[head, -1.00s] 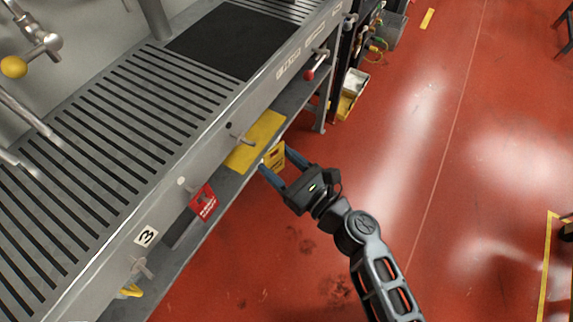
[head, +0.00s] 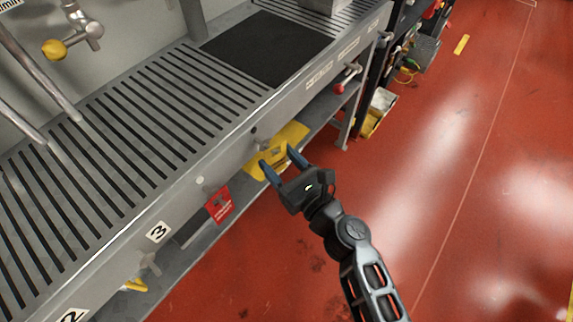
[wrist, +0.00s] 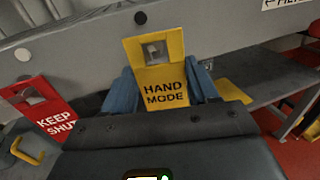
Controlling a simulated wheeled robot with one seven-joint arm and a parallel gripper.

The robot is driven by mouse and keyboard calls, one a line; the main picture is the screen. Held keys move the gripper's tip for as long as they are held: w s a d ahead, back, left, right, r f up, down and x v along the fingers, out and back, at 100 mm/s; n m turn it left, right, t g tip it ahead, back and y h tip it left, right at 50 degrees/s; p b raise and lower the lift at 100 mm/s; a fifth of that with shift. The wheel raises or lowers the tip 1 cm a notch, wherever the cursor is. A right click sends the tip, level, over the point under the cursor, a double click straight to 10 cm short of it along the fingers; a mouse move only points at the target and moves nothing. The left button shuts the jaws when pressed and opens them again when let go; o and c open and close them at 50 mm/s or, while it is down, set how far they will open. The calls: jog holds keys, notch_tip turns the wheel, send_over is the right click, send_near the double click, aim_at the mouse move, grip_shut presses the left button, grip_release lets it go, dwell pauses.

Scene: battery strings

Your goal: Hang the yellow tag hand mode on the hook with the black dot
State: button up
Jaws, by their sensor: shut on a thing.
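The yellow HAND MODE tag (wrist: 165,88) is upright between the blue fingers of my gripper (wrist: 163,72), which is shut on it. The tag also shows between the fingertips of my gripper (head: 278,156) in the head view, partly hidden by them. The black dot (wrist: 140,17) is on the grey rail, just above the tag and slightly left; the head view shows this black dot (head: 254,130) too. Its grey hook (wrist: 153,50) shows in the tag's square opening. I cannot tell whether the hook's tip passes through the opening.
A red KEEP SHUT tag (head: 219,205) hangs to the left, below a white dot (head: 199,180). A yellow sheet (head: 293,134) lies on the lower shelf behind the tag. A red-ended handle (head: 340,87) sticks out farther right. The red floor (head: 440,170) to the right is open.

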jog(key=shift+w+a+f, duration=0.1)
jog(key=shift+w+a, duration=0.2)
jog(key=shift+a, duration=0.1)
jog(key=shift+w+a+f+b, duration=0.35)
jog(key=shift+a+f+b, duration=0.1)
jog(key=shift+b, duration=0.4)
jog(key=o, duration=1.1)
jog(key=shift+s+d, duration=0.1)
